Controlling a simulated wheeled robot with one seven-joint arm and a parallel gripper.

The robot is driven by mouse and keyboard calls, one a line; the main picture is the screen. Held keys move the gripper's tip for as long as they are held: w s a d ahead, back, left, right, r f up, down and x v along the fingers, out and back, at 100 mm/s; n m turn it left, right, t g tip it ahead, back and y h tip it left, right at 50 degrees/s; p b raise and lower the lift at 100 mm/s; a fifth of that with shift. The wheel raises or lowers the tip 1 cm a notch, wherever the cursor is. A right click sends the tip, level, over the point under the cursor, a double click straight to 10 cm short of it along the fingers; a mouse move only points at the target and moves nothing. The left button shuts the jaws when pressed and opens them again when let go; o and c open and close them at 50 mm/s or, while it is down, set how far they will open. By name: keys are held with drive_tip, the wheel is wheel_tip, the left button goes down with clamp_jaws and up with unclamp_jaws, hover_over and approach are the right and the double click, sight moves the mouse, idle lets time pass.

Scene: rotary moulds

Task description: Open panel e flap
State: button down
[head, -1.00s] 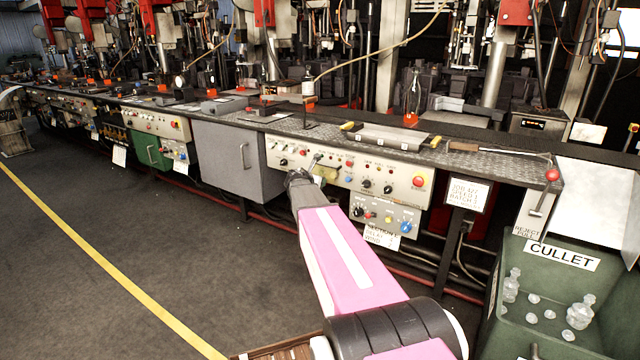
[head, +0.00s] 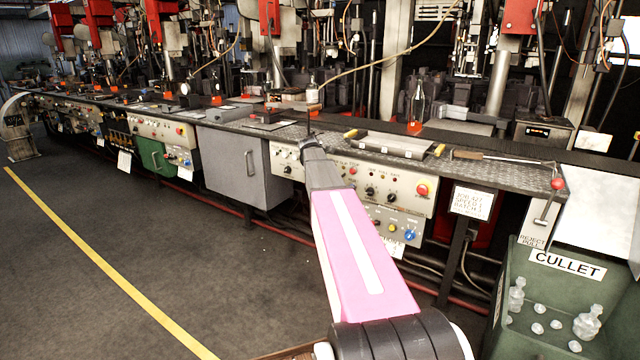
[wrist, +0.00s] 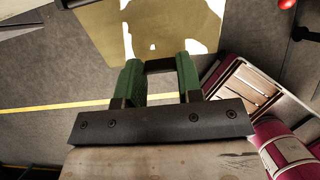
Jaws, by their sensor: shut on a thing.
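My gripper (wrist: 160,68) shows in the wrist view with its two green fingers closed on a dark bar-like edge. A pale yellow flap (wrist: 118,32) with bright patches lies just beyond the fingertips, and the bar seems to be part of it. In the head view my arm reaches to the cream control panel (head: 398,188) under the bench top. My wrist covers the panel's left part, so the flap and fingers are hidden there.
A grey cabinet (head: 232,162) is left of the panel. The green cullet bin (head: 520,330) stands at right. The floor (head: 150,240) in front is clear.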

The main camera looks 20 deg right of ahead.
drive_tip(key=shift+r, duration=0.15)
idle(0.5)
drive_tip(key=c, duration=0.8)
unclamp_jaws()
drive_tip(key=shift+o, duration=0.2)
drive_tip(key=shift+r, duration=0.1)
drive_tip(key=v, duration=1)
drive_tip(key=shift+r, duration=0.4)
drive_tip(key=shift+w+d, duration=0.1)
